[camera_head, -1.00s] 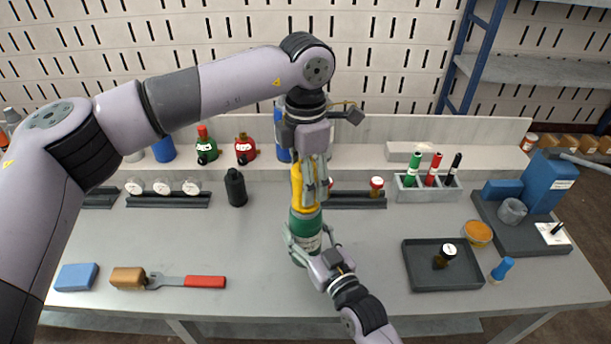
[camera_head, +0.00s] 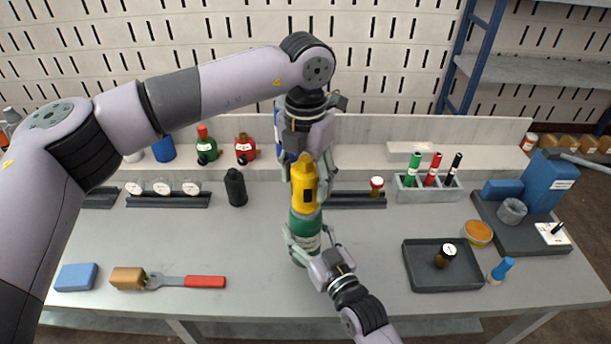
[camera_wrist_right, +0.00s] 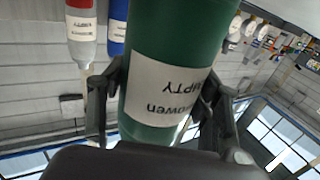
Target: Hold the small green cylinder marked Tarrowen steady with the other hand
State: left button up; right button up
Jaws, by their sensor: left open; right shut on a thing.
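The small green cylinder (camera_head: 305,222) stands upright in the head view, with a yellow top (camera_head: 304,192). In the right wrist view the green cylinder (camera_wrist_right: 172,45) fills the middle, and its white label reads "...owen" and "EMPTY", upside down. My right gripper (camera_head: 309,243) is shut on its lower part, one finger on each side. My left gripper (camera_head: 309,165) hangs fingers-down at the yellow top and is open. One left finger shows to the right of the top; whether it touches, I cannot tell.
A dark tray (camera_head: 425,285) with a small brown bottle lies to the right. A wrench with a red handle (camera_head: 205,282), a brown block and a blue block (camera_head: 76,277) lie at front left. Bottles and a marker rack (camera_head: 425,195) stand behind.

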pick_arm(q)
jog(key=n, duration=0.5)
jog(key=shift+f, duration=1.3)
grip_shut()
jog(key=m, duration=0.5)
jog(key=shift+m, duration=0.6)
